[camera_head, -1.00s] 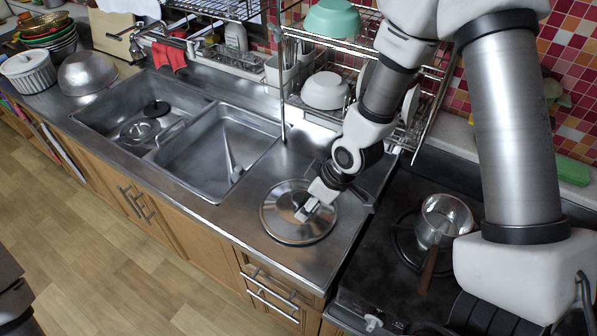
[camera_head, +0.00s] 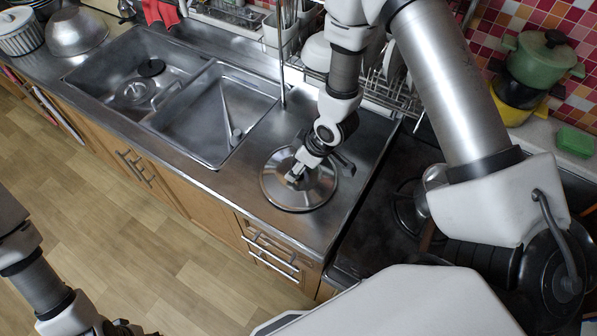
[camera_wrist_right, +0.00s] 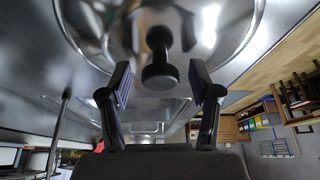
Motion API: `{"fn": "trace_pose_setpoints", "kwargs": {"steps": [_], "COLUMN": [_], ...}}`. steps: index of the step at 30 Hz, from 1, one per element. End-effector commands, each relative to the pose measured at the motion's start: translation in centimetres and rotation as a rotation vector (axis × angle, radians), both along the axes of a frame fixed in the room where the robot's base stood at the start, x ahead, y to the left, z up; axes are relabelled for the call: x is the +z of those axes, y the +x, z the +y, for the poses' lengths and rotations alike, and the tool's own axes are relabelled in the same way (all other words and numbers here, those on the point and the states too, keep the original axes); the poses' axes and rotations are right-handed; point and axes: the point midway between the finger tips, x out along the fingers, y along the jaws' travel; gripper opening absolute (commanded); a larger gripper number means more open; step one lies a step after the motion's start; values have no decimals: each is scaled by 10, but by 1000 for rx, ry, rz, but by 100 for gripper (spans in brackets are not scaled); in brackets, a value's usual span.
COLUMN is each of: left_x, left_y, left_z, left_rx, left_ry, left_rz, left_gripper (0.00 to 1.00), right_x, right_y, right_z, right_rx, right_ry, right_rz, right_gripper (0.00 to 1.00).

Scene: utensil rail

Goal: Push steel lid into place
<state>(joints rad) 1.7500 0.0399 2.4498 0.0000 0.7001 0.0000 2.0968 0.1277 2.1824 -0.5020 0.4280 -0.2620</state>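The round steel lid (camera_head: 312,198) with a dark knob lies on the steel counter, right of the sink. In the right wrist view the lid (camera_wrist_right: 90,25) fills the top, and its knob (camera_wrist_right: 160,68) stands out toward my fingers. My right gripper (camera_head: 296,175) is over the middle of the lid. In the wrist view its two fingers (camera_wrist_right: 160,82) are apart, one on each side of the knob, with visible gaps. My left gripper (camera_head: 130,328) is at the bottom left edge, mostly cut off, over the floor and away from the lid.
A double sink (camera_head: 215,115) is left of the lid, with a small lid in its left basin. A dish rack (camera_head: 390,95) stands behind. The stove (camera_head: 375,235) is to the right, with a pot partly hidden by my arm.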

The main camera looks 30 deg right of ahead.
Motion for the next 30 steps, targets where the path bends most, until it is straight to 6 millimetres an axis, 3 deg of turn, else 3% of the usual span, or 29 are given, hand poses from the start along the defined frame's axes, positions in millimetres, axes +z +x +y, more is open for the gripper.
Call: {"fn": "trace_pose_setpoints", "kwargs": {"steps": [1, 4, 5, 17, 30], "left_x": [0, 0, 0, 2, 35], "left_y": [0, 0, 0, 0, 0], "left_z": [0, 0, 0, 0, 0], "left_rx": [0, 0, 0, 0, 0], "left_ry": [0, 0, 0, 0, 0], "left_rz": [0, 1, 1, 0, -1], "left_gripper": [48, 48, 48, 48, 48], "right_x": [0, 0, 0, 3, 40], "right_y": [0, 0, 0, 0, 3], "right_z": [0, 0, 0, 0, -1], "right_rx": [0, 0, 0, -2, -9], "right_ry": [0, 0, 0, 0, 1], "right_rz": [0, 0, 0, 1, 0], "right_gripper": [40, 5, 0, 0, 0]}}
